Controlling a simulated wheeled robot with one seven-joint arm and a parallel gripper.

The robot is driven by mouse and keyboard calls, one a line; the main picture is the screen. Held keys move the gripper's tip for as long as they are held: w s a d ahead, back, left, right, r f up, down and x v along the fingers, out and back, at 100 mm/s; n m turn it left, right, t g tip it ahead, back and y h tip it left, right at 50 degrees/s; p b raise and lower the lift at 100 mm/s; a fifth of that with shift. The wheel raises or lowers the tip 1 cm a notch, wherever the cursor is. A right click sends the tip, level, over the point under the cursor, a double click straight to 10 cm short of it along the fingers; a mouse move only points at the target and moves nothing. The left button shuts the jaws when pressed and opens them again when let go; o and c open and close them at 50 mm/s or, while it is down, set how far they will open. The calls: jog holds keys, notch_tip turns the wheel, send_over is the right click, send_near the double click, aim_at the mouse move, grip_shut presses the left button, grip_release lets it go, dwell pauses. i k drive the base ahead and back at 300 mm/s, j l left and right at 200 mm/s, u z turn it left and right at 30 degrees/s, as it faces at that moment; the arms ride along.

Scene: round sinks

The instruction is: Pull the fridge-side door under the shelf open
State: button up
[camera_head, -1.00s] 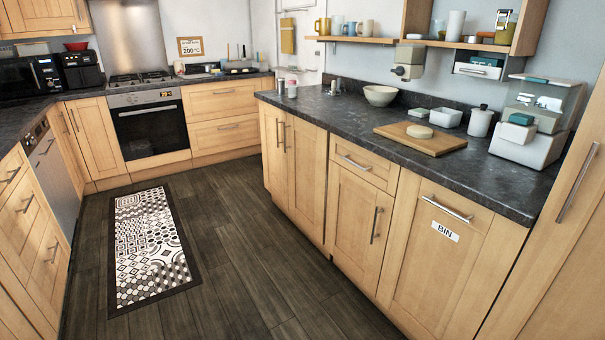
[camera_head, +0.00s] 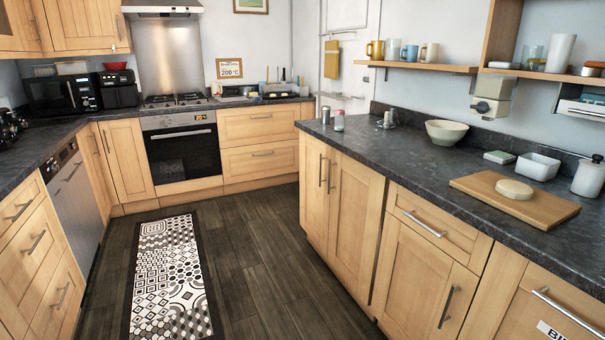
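The wooden shelf (camera_head: 420,66) with mugs is on the right wall, above the dark counter. Below that counter is a pair of tall wooden doors, a left one (camera_head: 312,200) and a right one (camera_head: 355,222), both shut. Their upright bar handles (camera_head: 321,170) stand close together at the middle. To their right is a single shut door (camera_head: 415,285) under a drawer (camera_head: 432,222), with an upright handle (camera_head: 446,307). No fridge is clearly seen, so I cannot tell which door is the fridge-side one. My gripper is not in view.
A bin cupboard (camera_head: 515,303) is at the lower right. A bowl (camera_head: 447,132) and a chopping board (camera_head: 480,192) stand on the counter. The dark floor (camera_head: 270,250) before the doors is clear. A patterned rug (camera_head: 168,280) lies at left; the oven (camera_head: 183,150) is behind.

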aim_at(358, 194)
jog(key=i+j+z, duration=0.1)
jog(key=i+j, duration=0.15)
jog(key=i, duration=0.4)
jog(key=i+j+z, duration=0.1)
jog(key=i+j, duration=0.2)
jog(key=i, duration=0.3)
jog(key=i+j, duration=0.4)
jog(key=i, duration=0.2)
jog(key=i+j+z, duration=0.15)
jog(key=i+j, duration=0.2)
jog(key=i, duration=0.3)
jog(key=i+j+z, duration=0.1)
jog(key=i+j, duration=0.3)
jog(key=i, duration=0.15)
